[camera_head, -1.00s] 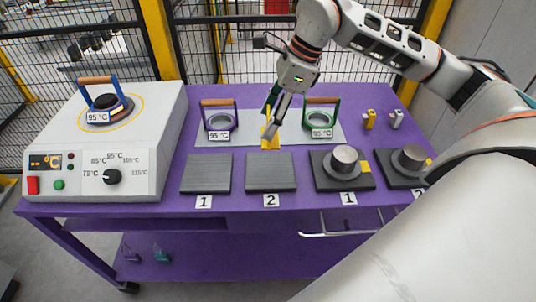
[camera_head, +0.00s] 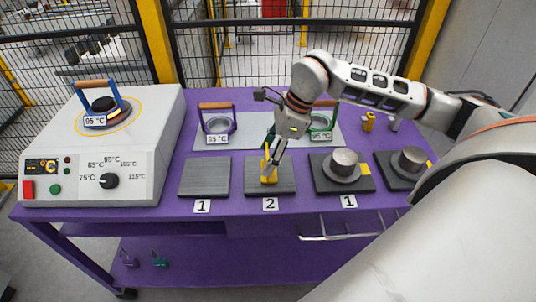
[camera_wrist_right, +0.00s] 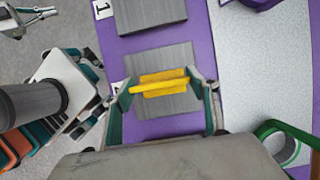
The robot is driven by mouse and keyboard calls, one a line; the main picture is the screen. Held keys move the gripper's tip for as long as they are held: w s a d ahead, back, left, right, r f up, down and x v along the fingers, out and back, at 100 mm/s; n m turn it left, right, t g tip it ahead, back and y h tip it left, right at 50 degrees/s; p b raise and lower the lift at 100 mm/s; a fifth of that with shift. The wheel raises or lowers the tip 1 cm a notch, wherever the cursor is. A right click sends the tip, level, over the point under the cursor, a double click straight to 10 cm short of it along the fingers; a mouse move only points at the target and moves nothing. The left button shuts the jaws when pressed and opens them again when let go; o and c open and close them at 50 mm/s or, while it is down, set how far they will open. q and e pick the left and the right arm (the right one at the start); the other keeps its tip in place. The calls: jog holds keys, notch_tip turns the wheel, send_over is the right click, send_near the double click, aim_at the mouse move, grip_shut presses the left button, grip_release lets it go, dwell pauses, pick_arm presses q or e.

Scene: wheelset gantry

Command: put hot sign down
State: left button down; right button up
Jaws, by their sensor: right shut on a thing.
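The yellow hot sign (camera_head: 268,166) is at the dark square plate marked 2 (camera_head: 286,184) in the head view. My right gripper (camera_head: 270,158) is shut on the sign from above. In the right wrist view, the sign (camera_wrist_right: 160,83) lies between the two fingers of my right gripper (camera_wrist_right: 165,88), over the grey plate (camera_wrist_right: 160,60). I cannot tell whether the sign touches the plate. My left gripper does not show in the head view; a gripper at the upper left edge of the right wrist view (camera_wrist_right: 30,20) appears to be it, with fingers apart.
Plate 1 (camera_head: 204,178) is bare, left of plate 2. Two plates with metal cylinders (camera_head: 344,164) stand to the right. Rings with handles sit behind on a grey mat (camera_head: 250,125). A heater box (camera_head: 70,125) with dial stands at the left.

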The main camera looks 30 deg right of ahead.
jog(key=shift+f, duration=0.15)
jog(key=o, duration=1.1)
jog(key=shift+d+r, duration=0.1)
jog(key=shift+r, duration=0.35)
jog(key=v, duration=1.1)
jog(key=shift+r+p, duration=0.2)
jog(key=shift+p, duration=0.1)
jog(key=shift+s, duration=0.15)
